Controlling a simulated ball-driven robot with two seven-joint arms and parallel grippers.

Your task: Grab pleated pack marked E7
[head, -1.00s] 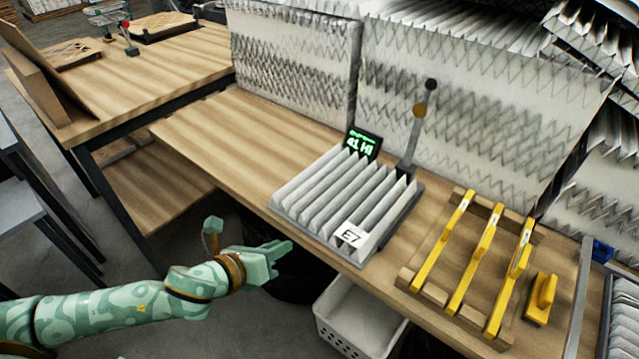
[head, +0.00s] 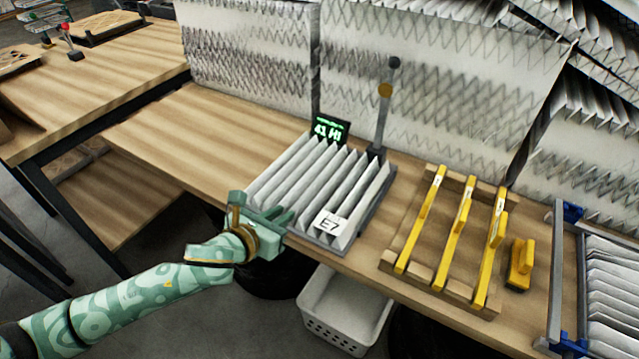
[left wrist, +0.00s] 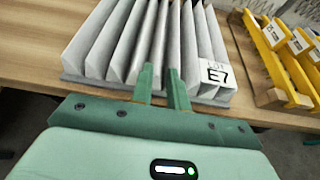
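The pleated pack (head: 318,180) is a row of white pleats with an "E7" label (head: 331,223) at its front right corner. It rests on a grey tray-like stand (head: 372,211) at the table's front edge. In the left wrist view the pack (left wrist: 130,45) fills the upper middle, its label (left wrist: 214,73) to the right of the fingers. My left gripper (head: 281,215) is at the pack's front edge. Its two green fingers (left wrist: 162,80) are a narrow gap apart and overlap the pack's front in view; contact cannot be told. My right gripper is not in view.
A green-lit display (head: 330,129) and a lever (head: 383,105) stand behind the pack. A wooden rack with yellow-handled tools (head: 455,235) is to the right. A white basket (head: 345,310) sits below the table edge. Bare tabletop (head: 190,125) lies left of the pack.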

